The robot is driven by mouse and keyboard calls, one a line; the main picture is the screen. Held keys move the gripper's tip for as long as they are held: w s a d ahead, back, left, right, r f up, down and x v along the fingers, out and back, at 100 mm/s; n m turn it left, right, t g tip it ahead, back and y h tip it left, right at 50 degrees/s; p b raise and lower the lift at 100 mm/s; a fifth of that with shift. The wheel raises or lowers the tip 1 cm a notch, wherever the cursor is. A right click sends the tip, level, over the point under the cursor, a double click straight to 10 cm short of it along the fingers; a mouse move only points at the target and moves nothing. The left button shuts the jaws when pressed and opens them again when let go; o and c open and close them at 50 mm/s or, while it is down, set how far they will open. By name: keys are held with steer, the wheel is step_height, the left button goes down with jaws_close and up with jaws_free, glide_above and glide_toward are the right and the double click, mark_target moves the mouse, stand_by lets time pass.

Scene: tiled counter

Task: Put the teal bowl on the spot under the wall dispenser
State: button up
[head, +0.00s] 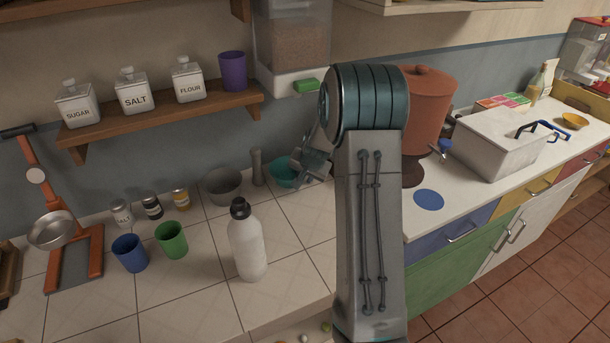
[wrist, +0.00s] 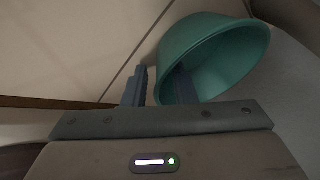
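The teal bowl (head: 284,171) is at the back of the tiled counter, below the wall dispenser (head: 291,45) in the head view and partly hidden by my gripper (head: 306,178). In the wrist view the bowl (wrist: 213,55) is large, its opening facing the lower right. My gripper (wrist: 160,85) straddles its rim, with the left finger outside and the right finger inside. The fingers are apart, with a small gap visible beside the bowl wall. The counter spot directly under the dispenser is not clearly visible.
A grey bowl (head: 223,186) and a grey pepper mill (head: 257,167) stand left of the teal bowl. A white bottle (head: 247,245) stands in front. Right of my arm are a terracotta canister (head: 427,105), a blue disc (head: 429,199) and a white box (head: 495,145).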

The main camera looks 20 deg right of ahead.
steer(key=shift+r, duration=0.15)
steer(key=b+v, duration=0.1)
steer(key=v, duration=1.1)
steer(key=s+a+r+n+g, duration=0.1)
steer(key=s+a+r+n, duration=0.35)
steer(key=s+a, duration=0.65)
steer(key=s+a+n+g, duration=0.1)
steer(key=s+a+n, duration=0.1)
steer(key=s, duration=0.6)
steer(key=s+a+n+g, duration=0.1)
steer(key=s+a+n, duration=0.1)
steer(key=s, duration=0.7)
steer(key=shift+s+a+f, duration=0.15)
steer(key=shift+a+f, duration=0.25)
steer(key=shift+a, duration=0.15)
steer(key=shift+n, duration=0.25)
